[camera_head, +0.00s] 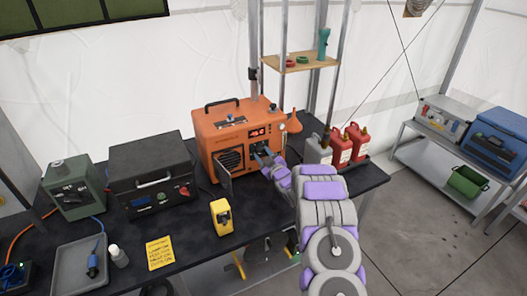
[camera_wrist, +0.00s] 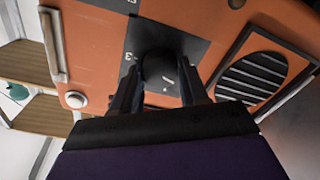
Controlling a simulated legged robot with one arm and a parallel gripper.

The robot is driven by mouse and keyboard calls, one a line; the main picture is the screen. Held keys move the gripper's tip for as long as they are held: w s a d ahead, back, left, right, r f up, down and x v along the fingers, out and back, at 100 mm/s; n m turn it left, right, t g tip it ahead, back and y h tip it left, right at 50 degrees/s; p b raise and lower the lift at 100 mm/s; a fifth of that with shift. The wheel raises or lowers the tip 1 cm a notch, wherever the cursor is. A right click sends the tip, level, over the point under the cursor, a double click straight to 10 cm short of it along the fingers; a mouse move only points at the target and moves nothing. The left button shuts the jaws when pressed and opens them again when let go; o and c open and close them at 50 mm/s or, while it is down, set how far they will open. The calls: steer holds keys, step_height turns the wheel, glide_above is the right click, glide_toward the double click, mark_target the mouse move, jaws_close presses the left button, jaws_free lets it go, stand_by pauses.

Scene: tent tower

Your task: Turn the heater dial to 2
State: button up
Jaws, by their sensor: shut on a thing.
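The orange heater (camera_head: 240,130) stands at the back of the black table in the head view. Its front also fills much of the wrist view (camera_wrist: 200,25). The black heater dial (camera_wrist: 160,65) sits on a dark plate with white marks, including a 3. My gripper (camera_wrist: 158,85) is shut on the dial, with one finger on each side of it. In the head view my gripper (camera_head: 268,162) reaches the heater's lower right front and hides the dial there. The dial's pointer and setting cannot be made out.
A yellow device (camera_head: 221,217) stands in front. Red canisters (camera_head: 340,148) and an orange funnel (camera_head: 294,122) are at the right. A black case (camera_head: 152,175) is at the left.

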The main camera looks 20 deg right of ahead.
steer(key=m+p, duration=0.4)
steer(key=shift+r+m, duration=0.2)
steer(key=shift+m, duration=0.1)
steer(key=m+p, duration=0.3)
steer(key=m, duration=0.2)
steer(key=shift+m, duration=0.3)
steer(key=m+p, duration=0.2)
steer(key=m, duration=0.3)
steer(key=shift+m+h, duration=0.3)
steer(key=shift+m, duration=0.1)
steer(key=shift+f+m+p, duration=0.15)
steer(key=shift+m+p, duration=0.4)
steer(key=shift+m, duration=2.05)
steer(key=shift+d+h, duration=0.1)
steer(key=shift+h, duration=0.2)
steer(key=o, duration=1.1)
steer(key=shift+d+f, duration=0.1)
steer(key=shift+f, duration=0.05)
steer(key=shift+c, duration=0.2)
